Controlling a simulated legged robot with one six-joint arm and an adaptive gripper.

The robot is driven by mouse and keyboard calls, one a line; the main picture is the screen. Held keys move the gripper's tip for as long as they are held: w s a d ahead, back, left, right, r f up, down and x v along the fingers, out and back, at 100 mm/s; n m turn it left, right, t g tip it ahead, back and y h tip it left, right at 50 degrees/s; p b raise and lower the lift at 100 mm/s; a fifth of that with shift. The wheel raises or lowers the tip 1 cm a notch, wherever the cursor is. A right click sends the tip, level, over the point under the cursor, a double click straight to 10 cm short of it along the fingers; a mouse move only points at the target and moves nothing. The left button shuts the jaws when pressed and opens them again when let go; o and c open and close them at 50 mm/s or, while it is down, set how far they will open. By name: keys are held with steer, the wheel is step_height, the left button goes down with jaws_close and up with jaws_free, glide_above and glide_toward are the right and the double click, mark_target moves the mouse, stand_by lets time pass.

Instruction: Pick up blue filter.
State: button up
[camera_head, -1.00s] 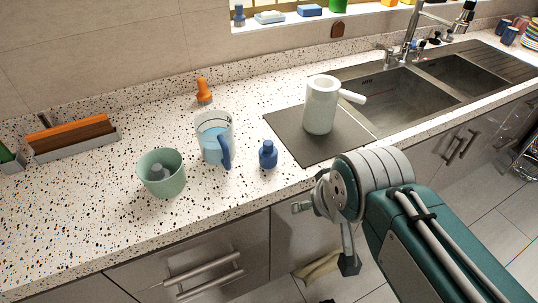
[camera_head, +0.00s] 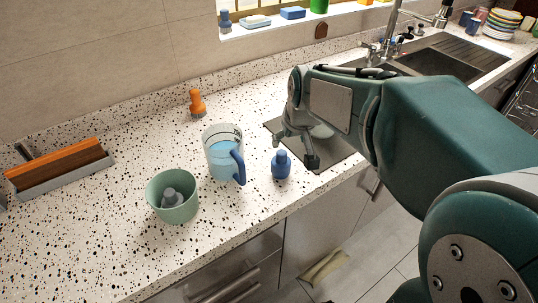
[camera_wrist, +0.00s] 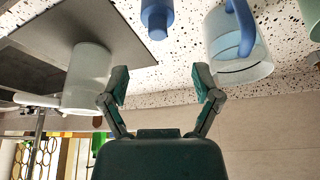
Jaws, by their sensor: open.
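A small blue bottle-shaped thing (camera_head: 281,164), taken as the blue filter, stands upright on the speckled counter near its front edge. It also shows at the top middle of the wrist view (camera_wrist: 156,18), partly cut off by the frame. My gripper (camera_head: 295,148) is above the counter, just right of and near the blue filter in the head view. In the wrist view my gripper (camera_wrist: 160,82) has its fingers spread, with nothing between them. The exact gap to the blue filter is hard to judge.
A clear jug (camera_head: 222,155) with a blue handle stands close left of the filter. A green cup (camera_head: 172,210) is further left, and an orange brush (camera_head: 197,103) behind. A white pitcher (camera_wrist: 88,75) stands on the dark mat (camera_wrist: 110,30), largely hidden by my arm in the head view.

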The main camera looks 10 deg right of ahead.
mark_target(282, 153)
steer(key=x, duration=0.2)
steer(key=w+x, duration=0.1)
steer(key=x, duration=0.4)
steer(key=shift+w+d, duration=0.15)
steer(key=shift+w, duration=0.25)
steer(key=x, duration=0.5)
steer(key=shift+s+d+f, duration=0.1)
steer(key=shift+s+f, duration=0.05)
steer(key=shift+s, duration=0.05)
jaws_close()
